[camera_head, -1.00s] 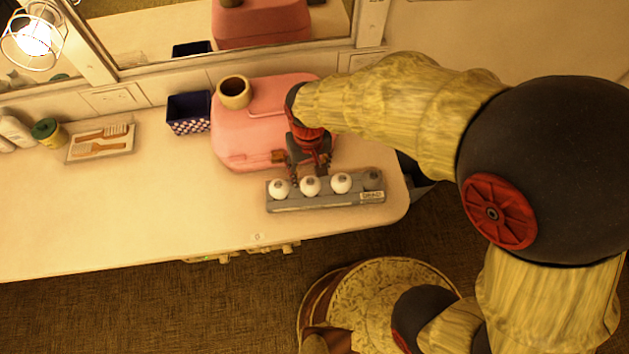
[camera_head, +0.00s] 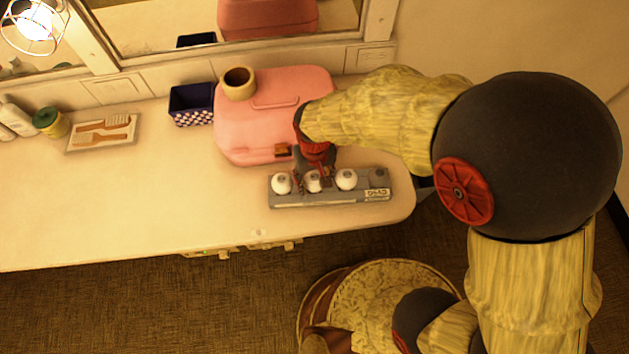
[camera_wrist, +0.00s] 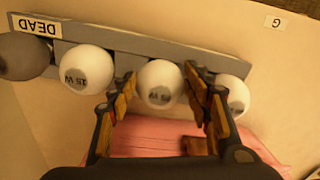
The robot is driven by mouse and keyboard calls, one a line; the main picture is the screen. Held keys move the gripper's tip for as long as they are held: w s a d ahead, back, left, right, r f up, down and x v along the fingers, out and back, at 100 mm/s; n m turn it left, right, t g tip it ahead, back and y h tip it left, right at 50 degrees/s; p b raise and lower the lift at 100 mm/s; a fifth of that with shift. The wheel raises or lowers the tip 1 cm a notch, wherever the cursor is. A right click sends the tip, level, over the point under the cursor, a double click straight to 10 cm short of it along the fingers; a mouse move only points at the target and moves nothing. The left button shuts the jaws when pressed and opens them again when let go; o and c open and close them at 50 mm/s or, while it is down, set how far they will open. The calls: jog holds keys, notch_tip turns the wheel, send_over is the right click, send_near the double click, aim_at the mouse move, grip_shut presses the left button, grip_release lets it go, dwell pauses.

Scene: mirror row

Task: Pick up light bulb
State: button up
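Three white light bulbs sit in a row in a grey holder (camera_head: 335,199) on the counter. The middle bulb (camera_head: 312,183) also shows in the wrist view (camera_wrist: 160,84), between my gripper's two fingers. A left bulb (camera_head: 281,183) and a right bulb (camera_head: 346,179) stand either side of it. A dark grey bulb (camera_wrist: 24,56) sits at the end labelled DEAD. My gripper (camera_wrist: 163,95) is open, with a finger on each side of the middle bulb. I cannot tell whether the fingers touch it.
A pink case (camera_head: 250,125) with a tan cup (camera_head: 239,84) on top stands just behind the holder. A blue basket (camera_head: 192,105) and a tray with brushes (camera_head: 102,148) are further left. The counter in front of them is clear.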

jog(key=c, duration=0.6)
jog(key=shift+o, duration=0.2)
